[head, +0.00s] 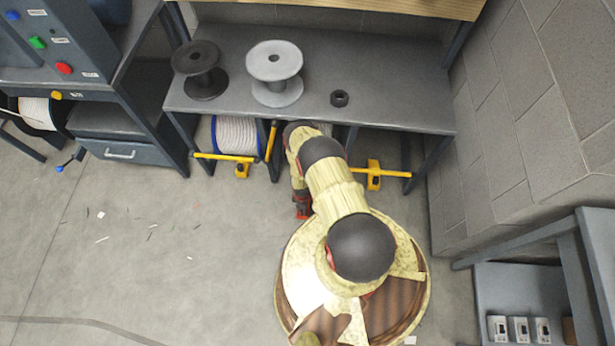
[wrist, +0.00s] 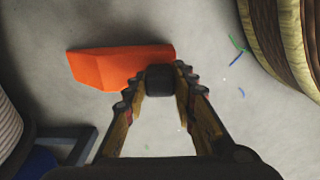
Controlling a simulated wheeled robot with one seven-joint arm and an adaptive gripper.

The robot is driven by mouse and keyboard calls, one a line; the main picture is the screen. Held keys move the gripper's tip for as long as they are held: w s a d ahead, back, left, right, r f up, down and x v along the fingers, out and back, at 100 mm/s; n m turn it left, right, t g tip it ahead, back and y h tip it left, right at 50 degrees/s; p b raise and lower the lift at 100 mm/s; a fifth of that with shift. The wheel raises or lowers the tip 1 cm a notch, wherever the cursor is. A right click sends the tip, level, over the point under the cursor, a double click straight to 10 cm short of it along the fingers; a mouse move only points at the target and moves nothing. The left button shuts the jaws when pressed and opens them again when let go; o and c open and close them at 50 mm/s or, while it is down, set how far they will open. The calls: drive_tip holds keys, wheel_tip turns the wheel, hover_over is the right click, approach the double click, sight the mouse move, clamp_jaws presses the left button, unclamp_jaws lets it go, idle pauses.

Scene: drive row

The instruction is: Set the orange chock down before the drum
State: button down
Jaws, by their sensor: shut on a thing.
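In the wrist view, the orange chock (wrist: 118,66) is a flat-sided wedge above the floor or on it; I cannot tell which. My gripper (wrist: 160,82) is shut on a small black part at the chock's near right end, which looks like its grip. In the head view my arm hides most of the gripper and the chock. A drum wound with pale rope, with blue rims (head: 236,135), lies under the bench to the left of my arm. Part of a pale-wound drum (wrist: 8,128) shows at the left edge of the wrist view.
A block wall (head: 520,110) stands at right. The floor at left is open, with small scraps.

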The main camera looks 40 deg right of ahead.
drive_tip(key=w+d+b, duration=0.2)
drive_tip(key=w+d, duration=0.1)
drive_tip(key=d, duration=0.1)
drive_tip(key=w+d+b, duration=0.2)
drive_tip(key=w+d, duration=0.2)
drive_tip(key=w+d+b, duration=0.2)
drive_tip(key=w+d, duration=0.2)
drive_tip(key=d, duration=0.1)
drive_tip(key=shift+w+d+f, duration=0.1)
drive_tip(key=shift+w, duration=0.15)
drive_tip(key=shift+w+d+f+b, duration=0.15)
drive_tip(key=shift+f+b, duration=0.3)
drive_tip(key=shift+f, duration=0.25)
drive_tip(key=c, duration=1.5)
unclamp_jaws()
drive_tip(key=shift+o, duration=0.2)
